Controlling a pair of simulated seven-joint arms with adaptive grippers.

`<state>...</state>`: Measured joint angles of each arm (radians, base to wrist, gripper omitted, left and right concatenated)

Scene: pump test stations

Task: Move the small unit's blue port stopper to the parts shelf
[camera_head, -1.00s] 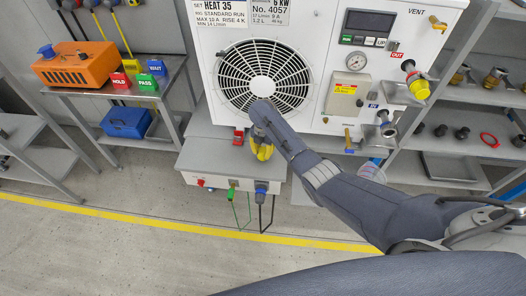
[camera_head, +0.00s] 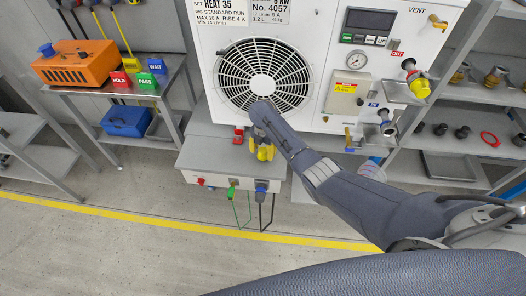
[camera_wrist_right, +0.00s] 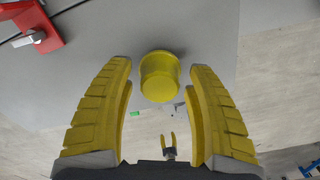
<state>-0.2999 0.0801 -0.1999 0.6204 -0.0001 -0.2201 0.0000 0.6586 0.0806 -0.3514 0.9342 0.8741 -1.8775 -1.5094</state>
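My right gripper (camera_head: 264,152) points down over the grey bench top (camera_head: 212,150) in front of the fan grille. In the right wrist view its yellow fingers (camera_wrist_right: 160,100) are spread, with a yellow cylindrical cap (camera_wrist_right: 159,77) between them. Gaps show on both sides of the cap. The parts shelf (camera_head: 450,165) stands at the right. My left gripper is out of view.
Dark fittings (camera_head: 462,132), a red ring (camera_head: 490,140) and a tray share the shelf rack. A red clamp-like part (camera_wrist_right: 32,25) is near the gripper. An orange box (camera_head: 75,65) stands on a left table.

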